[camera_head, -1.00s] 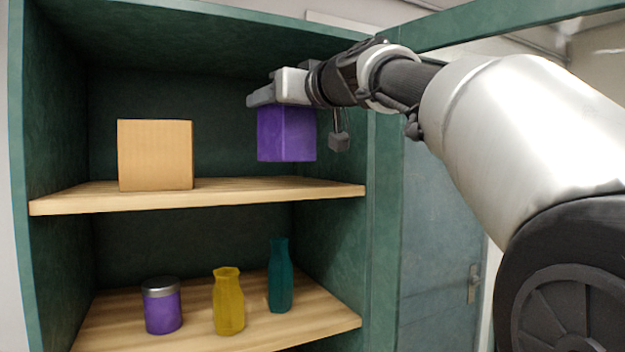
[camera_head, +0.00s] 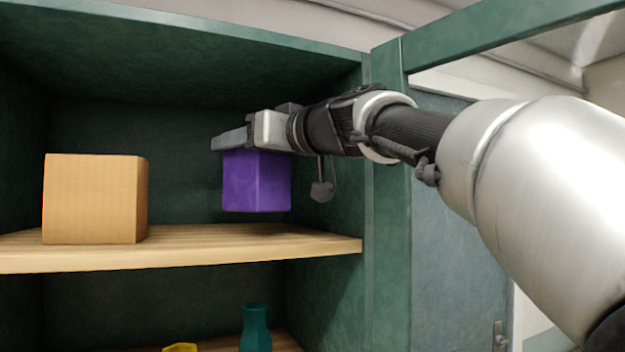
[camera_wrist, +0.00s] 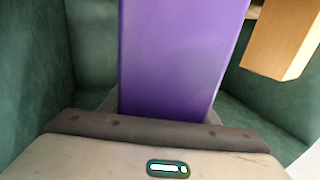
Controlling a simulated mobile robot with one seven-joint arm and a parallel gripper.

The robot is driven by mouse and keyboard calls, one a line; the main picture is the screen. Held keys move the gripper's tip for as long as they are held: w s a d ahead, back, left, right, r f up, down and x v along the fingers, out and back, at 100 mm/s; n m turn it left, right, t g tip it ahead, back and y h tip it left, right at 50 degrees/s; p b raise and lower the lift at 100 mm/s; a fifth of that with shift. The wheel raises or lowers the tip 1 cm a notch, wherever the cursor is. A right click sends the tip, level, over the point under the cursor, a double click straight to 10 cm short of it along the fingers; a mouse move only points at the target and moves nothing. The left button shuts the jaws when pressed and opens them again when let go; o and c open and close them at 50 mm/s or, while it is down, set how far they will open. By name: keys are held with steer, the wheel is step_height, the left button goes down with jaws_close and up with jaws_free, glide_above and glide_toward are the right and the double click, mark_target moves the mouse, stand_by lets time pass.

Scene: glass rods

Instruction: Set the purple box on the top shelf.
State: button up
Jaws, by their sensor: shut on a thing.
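The purple box (camera_head: 256,182) hangs below my gripper (camera_head: 232,141) in the head view, inside the cabinet and a little above the top shelf (camera_head: 200,250). A gap shows between the box's lower edge and the shelf boards. My gripper is shut on the box's upper part. In the wrist view the purple box (camera_wrist: 178,60) fills the middle, in front of the gripper body. The fingertips are mostly hidden behind the box there.
A tan box (camera_head: 92,200) stands on the top shelf to the left, with free shelf between. A teal vase (camera_head: 255,330) and a yellow vase's top (camera_head: 180,347) show on the shelf below. The green cabinet's right front post (camera_head: 366,230) is near my arm.

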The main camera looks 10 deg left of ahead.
mark_target(276, 164)
steer(key=shift+f+b, duration=0.35)
steer(key=shift+f, duration=1.55)
steer(key=shift+f, duration=0.15)
steer(key=o, duration=1.8)
steer(key=b+v, duration=0.3)
steer(key=v, duration=0.9)
